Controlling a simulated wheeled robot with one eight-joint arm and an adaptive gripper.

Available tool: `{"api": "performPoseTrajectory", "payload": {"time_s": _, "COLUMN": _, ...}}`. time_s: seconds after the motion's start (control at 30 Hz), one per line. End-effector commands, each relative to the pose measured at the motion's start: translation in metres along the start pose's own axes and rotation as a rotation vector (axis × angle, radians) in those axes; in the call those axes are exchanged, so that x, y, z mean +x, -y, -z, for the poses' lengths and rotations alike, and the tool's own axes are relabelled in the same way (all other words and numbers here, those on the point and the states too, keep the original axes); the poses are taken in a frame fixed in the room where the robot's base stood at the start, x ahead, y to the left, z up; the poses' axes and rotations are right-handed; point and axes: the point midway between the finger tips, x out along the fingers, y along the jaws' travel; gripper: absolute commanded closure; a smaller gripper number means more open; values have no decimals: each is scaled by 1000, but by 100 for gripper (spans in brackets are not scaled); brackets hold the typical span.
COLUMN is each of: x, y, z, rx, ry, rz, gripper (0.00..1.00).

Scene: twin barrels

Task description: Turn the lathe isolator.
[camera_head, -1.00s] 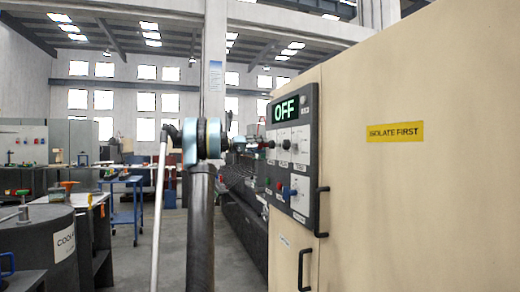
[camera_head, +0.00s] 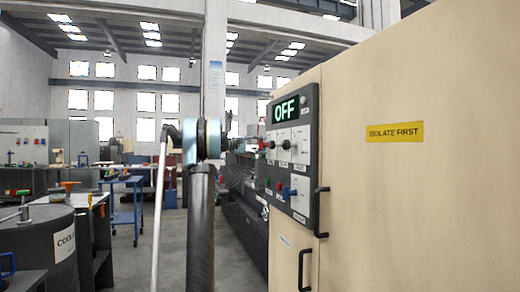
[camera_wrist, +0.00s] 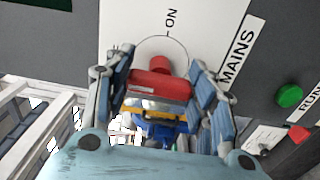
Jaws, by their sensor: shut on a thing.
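In the wrist view a red isolator handle (camera_wrist: 160,84) sits between my two fingers on a pale plate. A MAINS label (camera_wrist: 236,60) is beside it and an ON mark (camera_wrist: 171,20) is above. In the head view my gripper (camera_head: 252,145) reaches the left side of the dark control panel (camera_head: 303,160). The panel's display (camera_head: 285,110) reads OFF in green.
A green button (camera_wrist: 289,96) and a red button (camera_wrist: 299,134) lie to the right in the wrist view. The beige cabinet (camera_head: 420,210) carries a yellow ISOLATE FIRST sign (camera_head: 395,132) and black handles (camera_head: 320,212). A grey barrel (camera_head: 40,250) and blue trolley (camera_head: 125,205) stand left.

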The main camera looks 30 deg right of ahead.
Motion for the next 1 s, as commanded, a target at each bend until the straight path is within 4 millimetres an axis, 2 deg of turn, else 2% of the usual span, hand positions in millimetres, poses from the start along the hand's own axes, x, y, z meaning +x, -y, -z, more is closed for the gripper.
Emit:
{"api": "performPoseTrajectory", "payload": {"time_s": 0.53, "x": -3, "y": 3, "z": 2, "rx": -26, "ry": -6, "rz": 5, "gripper": 73}}
{"api": "performPoseTrajectory", "payload": {"time_s": 0.57, "x": -3, "y": 3, "z": 2, "rx": -26, "ry": -5, "rz": 5, "gripper": 47}}
{"api": "performPoseTrajectory", "payload": {"time_s": 0.63, "x": -2, "y": 3, "z": 2, "rx": -25, "ry": -5, "rz": 5, "gripper": 31}}
{"api": "performPoseTrajectory", "payload": {"time_s": 0.67, "x": -2, "y": 2, "z": 2, "rx": -25, "ry": -5, "rz": 4, "gripper": 28}}
{"api": "performPoseTrajectory", "payload": {"time_s": 1.0, "x": -1, "y": 1, "z": 0, "rx": -25, "ry": -1, "rz": 2, "gripper": 28}}
